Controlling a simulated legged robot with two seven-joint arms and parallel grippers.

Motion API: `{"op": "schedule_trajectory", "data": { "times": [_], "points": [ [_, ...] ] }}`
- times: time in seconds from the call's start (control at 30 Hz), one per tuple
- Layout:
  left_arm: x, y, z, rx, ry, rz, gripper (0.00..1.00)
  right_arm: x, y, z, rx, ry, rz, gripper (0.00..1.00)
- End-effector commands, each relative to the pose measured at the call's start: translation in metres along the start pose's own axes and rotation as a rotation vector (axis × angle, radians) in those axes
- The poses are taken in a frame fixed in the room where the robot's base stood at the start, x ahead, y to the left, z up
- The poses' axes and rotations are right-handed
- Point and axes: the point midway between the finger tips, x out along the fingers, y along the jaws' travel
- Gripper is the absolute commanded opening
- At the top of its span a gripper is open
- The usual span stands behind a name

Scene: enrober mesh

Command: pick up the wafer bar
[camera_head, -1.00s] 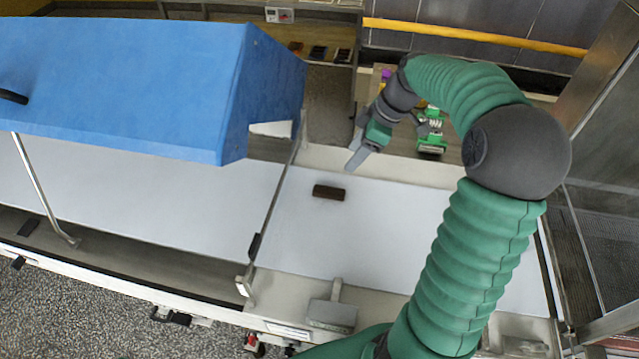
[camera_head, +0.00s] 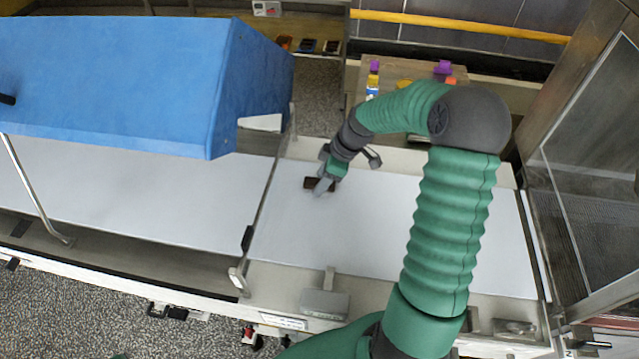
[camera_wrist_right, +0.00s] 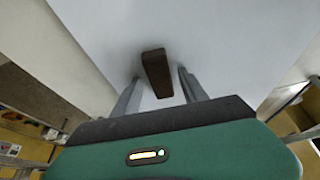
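The wafer bar (camera_head: 312,184) is a small dark brown block lying on the white belt, right of the blue hood. My right gripper (camera_head: 321,187) is down at the bar in the head view and partly covers it. In the right wrist view the bar (camera_wrist_right: 157,73) lies between the two grey fingers of the right gripper (camera_wrist_right: 158,92), toward their tips. The fingers are apart, with a gap on each side of the bar. My left gripper is not in view.
The blue hood (camera_head: 120,85) covers the belt's left part. A thin metal rail (camera_head: 262,215) crosses the belt between hood and bar. A wooden table (camera_head: 400,75) with colourful items stands behind. The white belt (camera_head: 370,230) is clear in front of the bar.

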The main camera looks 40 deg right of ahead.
Motion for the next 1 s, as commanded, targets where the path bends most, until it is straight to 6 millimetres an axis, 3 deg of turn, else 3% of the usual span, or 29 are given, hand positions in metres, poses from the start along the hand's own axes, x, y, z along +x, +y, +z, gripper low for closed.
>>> {"op": "schedule_trajectory", "data": {
  "times": [0.03, 0.37, 0.67, 1.0],
  "points": [
    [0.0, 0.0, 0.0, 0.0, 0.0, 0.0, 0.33, 0.001, -0.001, 0.0, -0.001, 0.001, -0.001, 0.45],
    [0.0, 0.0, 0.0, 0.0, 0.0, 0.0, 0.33, 0.0, -0.001, 0.0, -0.001, 0.0, -0.002, 0.04],
    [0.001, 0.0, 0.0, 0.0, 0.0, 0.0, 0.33, -0.011, 0.0, -0.004, -0.001, 0.001, 0.003, 0.04],
    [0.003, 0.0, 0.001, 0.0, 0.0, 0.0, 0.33, -0.081, 0.0, -0.034, -0.002, 0.001, 0.003, 0.04]
  ]
}}
